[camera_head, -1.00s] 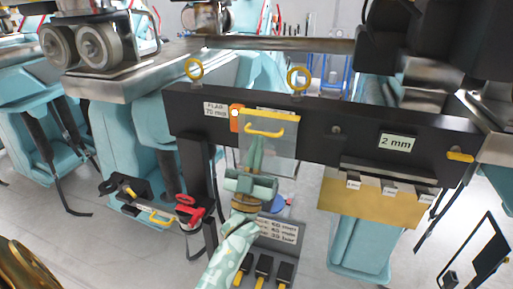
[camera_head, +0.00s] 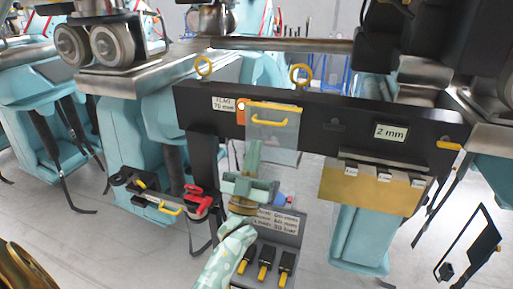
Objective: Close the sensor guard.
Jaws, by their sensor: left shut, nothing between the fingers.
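The sensor guard appears to be the clear panel (camera_head: 284,137) with a yellow top edge and a yellow handle (camera_head: 270,122). It hangs down in front of the black crossbar (camera_head: 345,120), beside an orange part (camera_head: 240,115) with a white round spot. I cannot tell whether the panel lies flush against the bar. My left gripper (camera_head: 254,145) is shut and empty, pointing up from below. Its fingertips overlap the panel's lower left corner in the picture, below the handle; contact cannot be told. My right gripper is not in view.
A brass plate (camera_head: 365,190) hangs at the right under a "2 mm" label (camera_head: 390,132). A box with black and yellow levers (camera_head: 265,262) stands below the guard. A red clamp (camera_head: 202,198) and small bracket (camera_head: 145,192) sit to the left.

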